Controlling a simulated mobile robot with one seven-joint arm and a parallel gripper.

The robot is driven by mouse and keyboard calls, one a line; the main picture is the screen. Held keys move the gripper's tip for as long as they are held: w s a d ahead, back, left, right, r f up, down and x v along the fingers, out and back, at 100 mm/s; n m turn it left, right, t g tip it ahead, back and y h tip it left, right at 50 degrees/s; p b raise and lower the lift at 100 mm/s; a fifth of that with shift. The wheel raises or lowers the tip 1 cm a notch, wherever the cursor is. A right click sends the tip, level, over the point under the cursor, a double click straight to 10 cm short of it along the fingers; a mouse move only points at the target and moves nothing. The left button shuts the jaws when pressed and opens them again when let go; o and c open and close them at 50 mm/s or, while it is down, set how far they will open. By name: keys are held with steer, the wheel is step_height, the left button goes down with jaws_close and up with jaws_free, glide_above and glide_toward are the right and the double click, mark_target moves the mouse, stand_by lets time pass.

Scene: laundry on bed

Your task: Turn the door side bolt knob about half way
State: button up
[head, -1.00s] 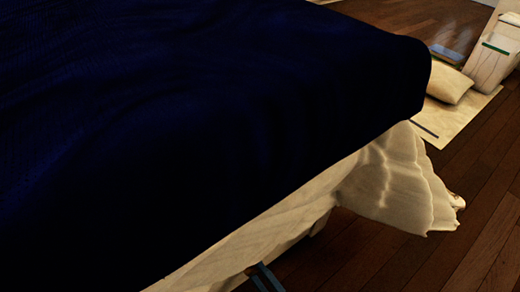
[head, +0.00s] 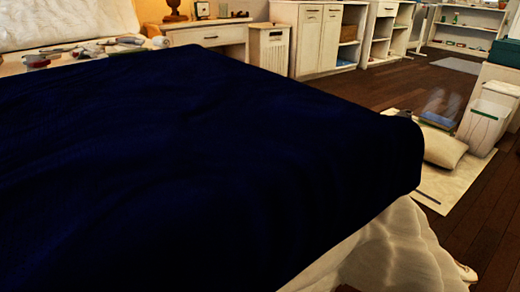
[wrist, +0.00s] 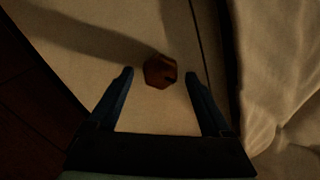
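A brown, roughly hexagonal knob (wrist: 160,71) sits on a pale flat panel (wrist: 105,35) in the wrist view. It has a dark slot or mark on its right side. My gripper (wrist: 159,77) is open, with one dark blue finger on each side of the knob. The fingertips appear apart from the knob, with a gap on both sides. How far the knob lies beyond the fingertips is hard to judge. In the head view, my gripper is not clearly visible; a small dark bit shows at the bottom edge.
A dark blue blanket (head: 200,160) covers the bed, with pale cloth (head: 395,255) hanging at its corner. That cloth also hangs right of the panel in the wrist view (wrist: 280,70). A cushion (head: 443,148) lies on a rug. Cabinets (head: 318,40) line the back wall. Dark wooden floor is open between.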

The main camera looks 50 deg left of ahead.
steer(key=shift+d, duration=0.1)
stand_by(0.3)
steer(key=s+d, duration=0.1)
steer(key=d, duration=1.1)
steer(key=shift+d, duration=0.35)
